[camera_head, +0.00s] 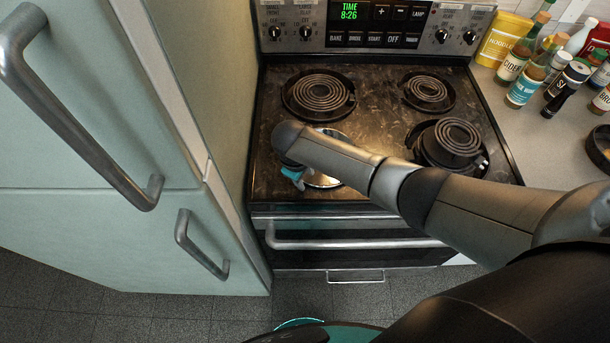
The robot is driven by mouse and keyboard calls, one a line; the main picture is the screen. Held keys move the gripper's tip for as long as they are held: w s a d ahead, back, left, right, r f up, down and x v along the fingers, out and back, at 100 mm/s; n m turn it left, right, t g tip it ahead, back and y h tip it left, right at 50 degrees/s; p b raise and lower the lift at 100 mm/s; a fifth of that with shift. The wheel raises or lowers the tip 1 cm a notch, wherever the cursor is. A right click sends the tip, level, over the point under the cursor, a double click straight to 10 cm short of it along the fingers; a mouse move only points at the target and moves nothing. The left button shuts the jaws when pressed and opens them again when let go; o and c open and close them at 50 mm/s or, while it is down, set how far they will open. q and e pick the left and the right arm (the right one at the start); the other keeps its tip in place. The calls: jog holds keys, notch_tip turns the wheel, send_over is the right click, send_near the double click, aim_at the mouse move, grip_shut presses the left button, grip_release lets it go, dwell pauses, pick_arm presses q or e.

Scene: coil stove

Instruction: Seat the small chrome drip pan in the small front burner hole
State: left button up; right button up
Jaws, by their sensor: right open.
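The stove's dark, stained cooktop (385,92) fills the middle of the head view. My right arm reaches in from the right, and its gripper (296,178) with teal fingers points down at the front left burner place. The gripper is open. The small chrome drip pan (324,181) lies there beneath my wrist, beside the fingers. Its bright rim shows in front of and behind the arm. My arm hides its middle and most of the hole, so I cannot tell whether it sits level in the hole or touches the fingers. My left gripper is not in view.
Coil burners stand at back left (319,92), back right (429,90) and front right (452,143). A pale green refrigerator (100,240) borders the stove's left. Bottles and jars (523,87) crowd the right counter. The oven handle (350,244) runs below the cooktop.

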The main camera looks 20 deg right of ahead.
jog(key=shift+r, duration=0.1)
jog(key=w+d+p+v, duration=0.1)
jog(key=p+v, duration=0.3)
jog(key=v, duration=0.3)
jog(key=shift+r, duration=0.5)
dwell(0.6)
